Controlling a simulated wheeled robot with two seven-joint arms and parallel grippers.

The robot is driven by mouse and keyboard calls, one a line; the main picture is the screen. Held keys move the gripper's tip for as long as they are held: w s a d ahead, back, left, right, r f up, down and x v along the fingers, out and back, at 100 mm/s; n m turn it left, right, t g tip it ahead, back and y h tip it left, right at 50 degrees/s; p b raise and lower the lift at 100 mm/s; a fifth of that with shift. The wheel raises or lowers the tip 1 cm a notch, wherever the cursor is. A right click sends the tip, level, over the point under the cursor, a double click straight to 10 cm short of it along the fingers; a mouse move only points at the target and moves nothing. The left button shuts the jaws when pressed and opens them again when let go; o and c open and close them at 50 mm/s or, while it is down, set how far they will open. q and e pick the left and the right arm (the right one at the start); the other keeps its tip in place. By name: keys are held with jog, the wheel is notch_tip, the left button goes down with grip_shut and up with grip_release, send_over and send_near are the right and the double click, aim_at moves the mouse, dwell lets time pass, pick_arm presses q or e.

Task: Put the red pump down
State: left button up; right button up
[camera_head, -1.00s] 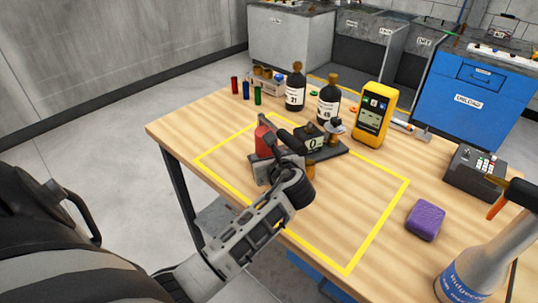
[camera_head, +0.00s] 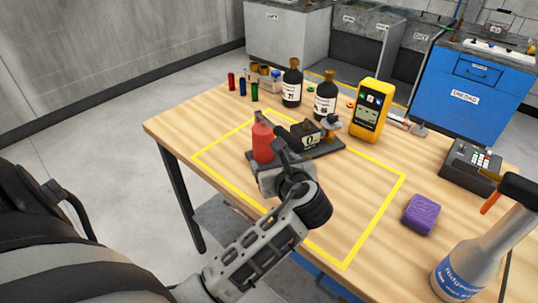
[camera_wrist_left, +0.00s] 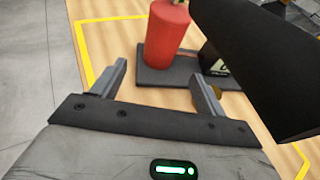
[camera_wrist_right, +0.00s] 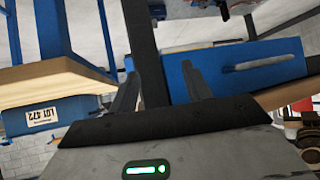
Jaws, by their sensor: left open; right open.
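The red pump (camera_head: 263,143) stands upright on a dark base plate (camera_wrist_left: 150,76) inside the yellow outline on the wooden table. In the left wrist view the red pump (camera_wrist_left: 167,38) shows beyond the fingers, its top cut off by the frame. My left gripper (camera_wrist_left: 158,76) is open with nothing between its fingers, on the near side of the pump and apart from it. In the head view its wrist hides part of the plate. My right gripper (camera_wrist_right: 159,76) is open and empty, and is outside the head view.
A black device with a small display (camera_head: 308,136) stands right beside the pump. Behind are dark bottles (camera_head: 326,98) and a yellow meter (camera_head: 371,108). A purple block (camera_head: 421,214) and a spray bottle (camera_head: 470,260) are right. The outline's right part is clear.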

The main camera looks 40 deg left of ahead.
pick_arm(q)
jog(key=shift+v, duration=2.15)
pick_arm(e)
jog(key=shift+d, duration=0.1)
